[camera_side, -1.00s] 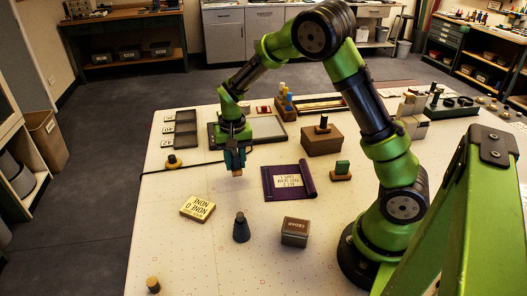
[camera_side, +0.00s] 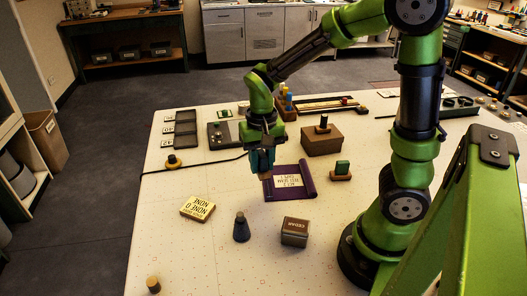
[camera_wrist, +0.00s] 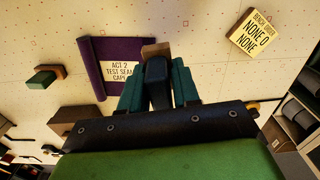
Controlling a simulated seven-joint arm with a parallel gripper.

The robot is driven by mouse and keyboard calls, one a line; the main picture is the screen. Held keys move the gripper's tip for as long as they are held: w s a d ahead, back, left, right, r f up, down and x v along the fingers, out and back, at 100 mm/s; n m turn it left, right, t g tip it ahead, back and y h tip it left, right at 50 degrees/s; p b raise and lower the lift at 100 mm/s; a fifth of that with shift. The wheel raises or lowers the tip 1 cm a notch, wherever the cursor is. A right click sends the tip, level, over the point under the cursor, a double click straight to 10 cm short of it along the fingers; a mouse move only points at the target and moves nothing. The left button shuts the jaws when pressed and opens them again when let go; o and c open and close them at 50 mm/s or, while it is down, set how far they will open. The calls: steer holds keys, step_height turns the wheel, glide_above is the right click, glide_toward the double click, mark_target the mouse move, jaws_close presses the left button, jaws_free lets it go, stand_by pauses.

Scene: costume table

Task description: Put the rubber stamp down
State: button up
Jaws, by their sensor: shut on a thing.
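My gripper (camera_side: 262,161) is shut on the rubber stamp, with its teal fingers on either side of the dark handle. The stamp's brown wooden base (camera_side: 266,176) shows below the fingers, at the left edge of the purple cloth (camera_side: 308,190) in the side view. In the wrist view, the stamp (camera_wrist: 155,50) points away between the fingers, close to the white card (camera_wrist: 120,71) on the cloth. The stamp looks held above the table; its exact height is hard to tell.
A yellow sign block (camera_side: 197,208), a dark cone-shaped weight (camera_side: 241,229) and a box marked CEDAR (camera_side: 295,232) stand in front. A green-topped block (camera_side: 341,171) and a brown box with a black knob (camera_side: 321,142) stand right. The white table's left front (camera_side: 175,245) is mostly clear.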

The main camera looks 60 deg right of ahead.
steer(key=s+a+n, duration=0.8)
steer(key=s+a, duration=0.5)
steer(key=a, duration=0.1)
steer(key=f, duration=0.4)
steer(key=shift+w+a+f, duration=0.15)
steer(key=shift+w+f, duration=0.2)
steer(key=shift+f, duration=0.05)
steer(key=shift+w+a+f, duration=0.2)
steer(key=shift+w, duration=0.1)
steer(key=w+a, duration=0.2)
steer(key=w, duration=0.2)
steer(key=w+a+f, duration=0.1)
steer(key=w+a, duration=0.2)
steer(key=w, duration=0.1)
steer(key=w+a, duration=0.3)
steer(key=w, duration=0.1)
steer(key=shift+w+a+f, duration=0.2)
steer(key=shift+w+f, duration=0.05)
steer(key=shift+w, duration=0.1)
steer(key=shift+f, duration=1.7)
steer(key=shift+f, duration=0.15)
